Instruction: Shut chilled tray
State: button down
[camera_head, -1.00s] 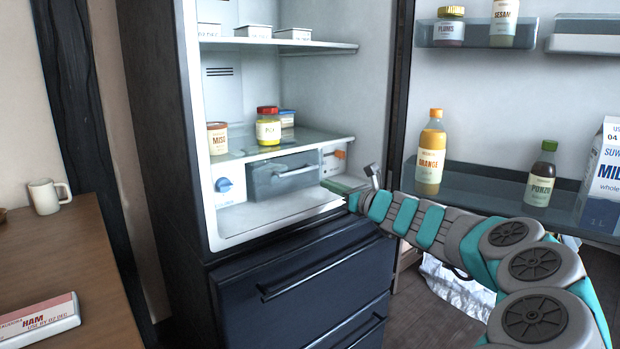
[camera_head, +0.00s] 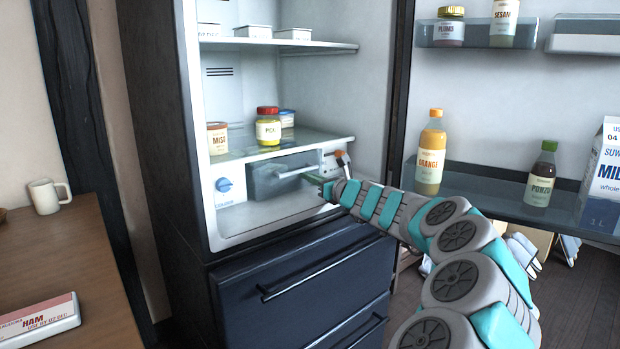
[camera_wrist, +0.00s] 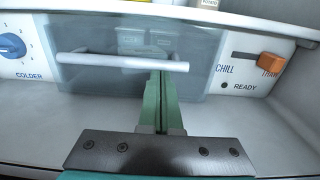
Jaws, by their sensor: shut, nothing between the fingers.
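The chilled tray (camera_head: 262,185) is a grey see-through drawer under the lower shelf of the open fridge. Its light bar handle (camera_head: 296,172) runs across the front. In the wrist view the tray front (camera_wrist: 100,80) sits between two white panels, and looks close to level with them. My gripper (camera_head: 328,188) is at the tray's right side in the head view. In the wrist view its green fingers (camera_wrist: 158,82) are together and empty, with their tips just at the handle, right of its middle. I cannot tell whether they touch the tray.
A blue dial (camera_wrist: 12,45) is left of the tray and an orange slider (camera_wrist: 271,62) is right of it. Jars, including a pickle jar (camera_head: 268,127), stand on the shelf above. The open door at right holds an orange bottle (camera_head: 431,152) and other bottles.

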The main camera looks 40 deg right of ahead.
jog(key=shift+w+a+r+p, duration=0.1)
jog(key=shift+w+p, duration=0.45)
jog(key=shift+w, duration=0.5)
jog(key=shift+w+a+r+p, duration=0.1)
jog(key=shift+w+p, duration=0.4)
jog(key=shift+w, duration=0.55)
jog(key=shift+s, duration=0.2)
jog(key=shift+s, duration=0.3)
jog(key=shift+s+d+f, duration=0.1)
jog(key=shift+s+d, duration=0.1)
jog(key=shift+s, duration=2)
jog(key=shift+s+d, duration=0.15)
jog(key=shift+s, duration=2.05)
jog(key=shift+s+d+f, duration=0.1)
jog(key=shift+s+d, duration=0.1)
jog(key=shift+s, duration=2)
